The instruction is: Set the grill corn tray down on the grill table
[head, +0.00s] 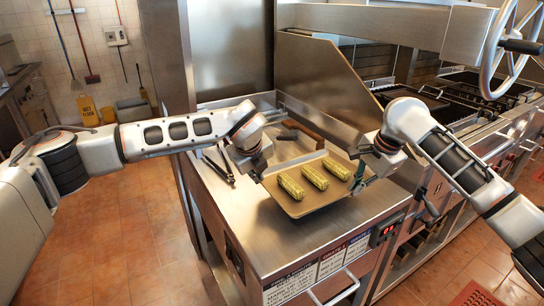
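The grill corn tray (300,207) is a shallow brown-grey tray with three yellow corn cobs (313,177) lying side by side in it. It is over the front part of the steel grill table (290,245); I cannot tell whether it touches the top. My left gripper (258,173) is at the tray's left edge and appears shut on it. My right gripper (361,179) is at the tray's right edge and appears shut on it. The fingertips are small and partly hidden by the tray rim and the gripper bodies.
Tongs (219,166) lie on the table left of the tray. A dark-handled tool (301,133) lies behind it. A tall steel panel (320,85) stands at the back. Grill grates (455,98) and a large handwheel (500,50) are at the right.

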